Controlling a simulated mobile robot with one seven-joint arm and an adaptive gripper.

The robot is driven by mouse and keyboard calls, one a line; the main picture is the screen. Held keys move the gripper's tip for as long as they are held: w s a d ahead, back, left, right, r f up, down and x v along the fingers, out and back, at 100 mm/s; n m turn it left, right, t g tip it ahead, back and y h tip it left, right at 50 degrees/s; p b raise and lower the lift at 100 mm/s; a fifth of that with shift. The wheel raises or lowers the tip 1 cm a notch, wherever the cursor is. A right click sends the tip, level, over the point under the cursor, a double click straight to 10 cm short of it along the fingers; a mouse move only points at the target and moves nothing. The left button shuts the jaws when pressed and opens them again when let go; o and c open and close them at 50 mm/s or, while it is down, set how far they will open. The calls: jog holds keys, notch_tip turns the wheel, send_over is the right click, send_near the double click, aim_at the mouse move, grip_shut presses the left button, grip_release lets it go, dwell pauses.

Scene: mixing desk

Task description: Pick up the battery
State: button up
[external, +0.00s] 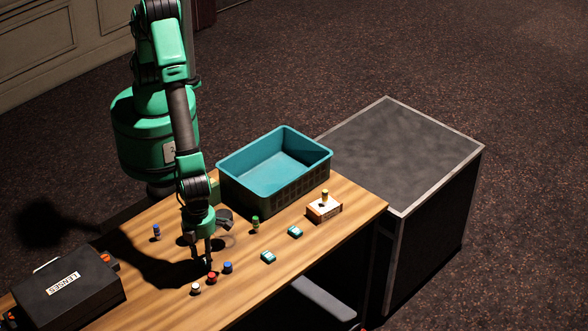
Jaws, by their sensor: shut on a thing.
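My gripper (203,259) points down low over the wooden desk (165,300), close behind a row of small round knobs. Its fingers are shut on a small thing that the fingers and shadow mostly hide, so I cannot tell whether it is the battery. A small dark-blue upright cylinder (156,232) stands to the left, and a green one (255,223) stands to the right, near the crate. Either looks battery-like, but both are too small to identify. Both are apart from my gripper.
White (195,289), red (211,278) and blue (228,267) knobs sit right by my fingertips. Two teal blocks (268,257) and a joystick box (324,209) lie right. A teal crate (228,183) stands behind; a black LENSES case (68,298) is front left.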

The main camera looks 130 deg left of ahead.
notch_tip(320, 180, up, 10)
jog(key=p, duration=0.1)
jog(key=shift+f, duration=0.2)
dwell(1.2)
